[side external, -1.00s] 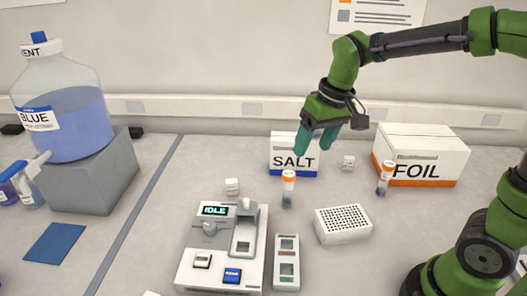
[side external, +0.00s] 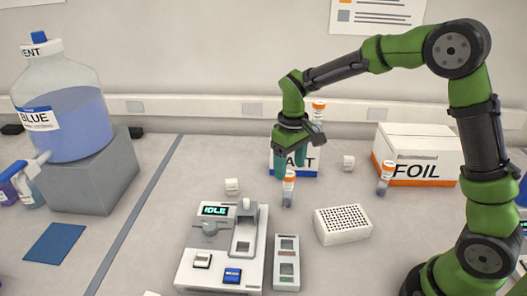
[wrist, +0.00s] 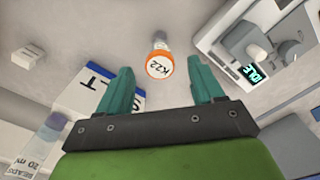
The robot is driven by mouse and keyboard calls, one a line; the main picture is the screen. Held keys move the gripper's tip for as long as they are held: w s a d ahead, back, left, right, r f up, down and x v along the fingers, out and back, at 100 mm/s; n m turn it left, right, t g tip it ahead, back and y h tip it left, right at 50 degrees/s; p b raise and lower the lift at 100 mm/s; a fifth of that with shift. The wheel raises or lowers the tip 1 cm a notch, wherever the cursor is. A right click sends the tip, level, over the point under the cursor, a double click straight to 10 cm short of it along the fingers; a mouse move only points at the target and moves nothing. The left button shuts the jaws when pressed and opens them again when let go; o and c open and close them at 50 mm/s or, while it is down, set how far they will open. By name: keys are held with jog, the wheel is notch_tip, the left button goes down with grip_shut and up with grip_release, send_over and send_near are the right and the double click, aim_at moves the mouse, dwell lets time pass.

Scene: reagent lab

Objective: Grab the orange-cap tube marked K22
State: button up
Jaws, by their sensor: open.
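The orange-cap tube marked K22 (wrist: 160,62) shows in the wrist view from above, its white cap top lettered K22. In the side view it appears to be the upright orange-cap tube (side external: 288,190) in front of the SALT box. My gripper (side external: 290,166) is open and empty above that tube, pointing down. In the wrist view my gripper (wrist: 157,72) has its two teal fingers apart, with the cap slightly beyond and between their tips. Another orange-cap tube (side external: 384,180) stands by the FOIL box, and one more orange cap (side external: 318,104) shows behind my gripper; their marks are unreadable.
The SALT box (side external: 309,165) is close behind the tube, partly hidden by my gripper. The IDLE device (side external: 216,262) and a white perforated rack (side external: 342,226) stand in front. The FOIL box (side external: 428,150) is at right. Small white blocks (side external: 232,186) lie nearby.

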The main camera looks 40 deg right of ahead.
aim_at(288, 183)
jog(key=shift+w+f, duration=0.15)
jog(key=shift+f, duration=3.25)
jog(key=c, duration=1.1)
